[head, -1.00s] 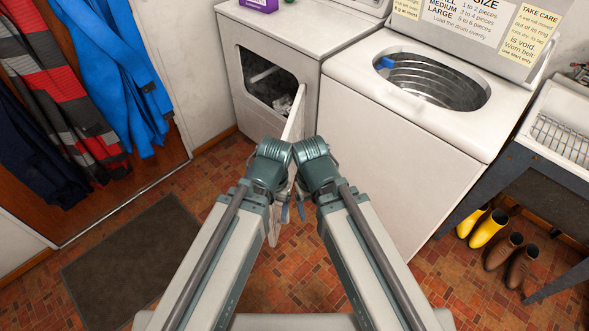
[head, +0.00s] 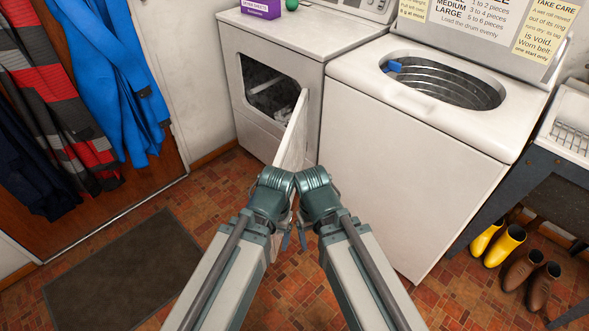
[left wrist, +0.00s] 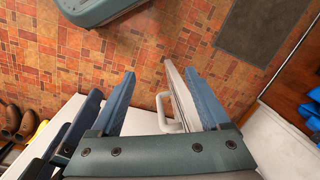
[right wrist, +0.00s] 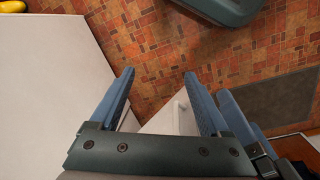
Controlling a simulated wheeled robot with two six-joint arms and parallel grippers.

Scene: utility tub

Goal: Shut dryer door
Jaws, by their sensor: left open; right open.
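The white dryer (head: 290,60) stands at the back, left of the washer. Its front opening (head: 268,88) is uncovered and clothes show inside. The dryer door (head: 293,130) stands open, swung out from the opening's right side and seen nearly edge-on. Its lower part is partly hidden behind my grippers. My left gripper (head: 285,241) and right gripper (head: 303,239) are side by side in front of the door. In the left wrist view the door (left wrist: 178,92) and its handle (left wrist: 165,112) show between open fingers. In the right wrist view the door (right wrist: 165,123) shows beyond open fingers.
The washer (head: 400,150) with its open drum stands close on the right. Yellow boots (head: 500,243) and brown boots (head: 530,275) stand under a sink frame. A dark mat (head: 125,275) lies on the tiled floor at left. Coats hang at the left.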

